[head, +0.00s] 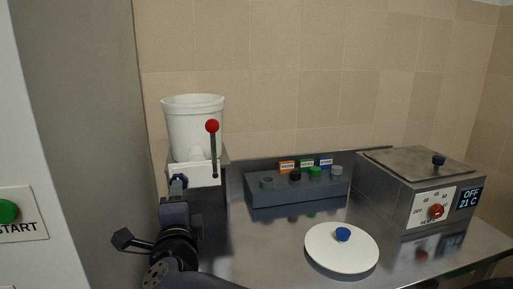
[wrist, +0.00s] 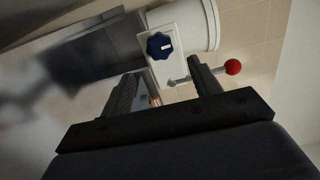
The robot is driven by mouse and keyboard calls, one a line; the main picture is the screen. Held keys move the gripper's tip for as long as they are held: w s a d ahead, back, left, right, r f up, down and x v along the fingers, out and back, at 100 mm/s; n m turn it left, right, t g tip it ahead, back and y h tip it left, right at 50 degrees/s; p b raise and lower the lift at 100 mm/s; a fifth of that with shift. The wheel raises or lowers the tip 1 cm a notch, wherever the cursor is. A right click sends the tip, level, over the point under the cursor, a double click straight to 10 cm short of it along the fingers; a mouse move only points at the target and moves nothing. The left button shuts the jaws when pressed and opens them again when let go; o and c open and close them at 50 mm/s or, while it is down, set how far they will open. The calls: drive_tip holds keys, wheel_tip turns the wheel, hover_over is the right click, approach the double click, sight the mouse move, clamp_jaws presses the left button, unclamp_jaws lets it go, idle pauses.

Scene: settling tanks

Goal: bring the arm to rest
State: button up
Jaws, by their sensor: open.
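My gripper (wrist: 165,72) is open and empty in the wrist view, with its two dark fingers apart. It faces a white panel (wrist: 166,58) with a dark blue knob (wrist: 160,46) and a lever with a red ball (wrist: 233,67). In the head view my arm reaches up from the bottom left, in front of the white tank (head: 194,125) and its panel (head: 203,174). The red-ball lever (head: 212,126) stands upright there. The blue knob (head: 178,182) is partly hidden by my gripper. I cannot tell whether the fingers touch anything.
A steel bench (head: 270,235) carries a grey rack (head: 297,188) with coloured stoppers and tags. A white round lid (head: 335,262) with a blue knob lies in front. A steel heating bath (head: 400,200) reads OFF, 21 C. A green START button (head: 8,211) is at the left.

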drive_tip(key=x, duration=0.9)
drive_tip(key=s+n+p, duration=0.1)
drive_tip(key=n+p, duration=0.4)
drive_tip(key=n, duration=0.1)
drive_tip(key=s+n+p, duration=0.2)
drive_tip(key=n+p, duration=0.4)
drive_tip(key=s+d+n+p, duration=0.1)
drive_tip(key=s+n+p, duration=0.1)
drive_tip(key=n+p, duration=0.4)
drive_tip(key=shift+s+r, duration=0.2)
drive_tip(key=shift+r, duration=0.05)
idle(0.4)
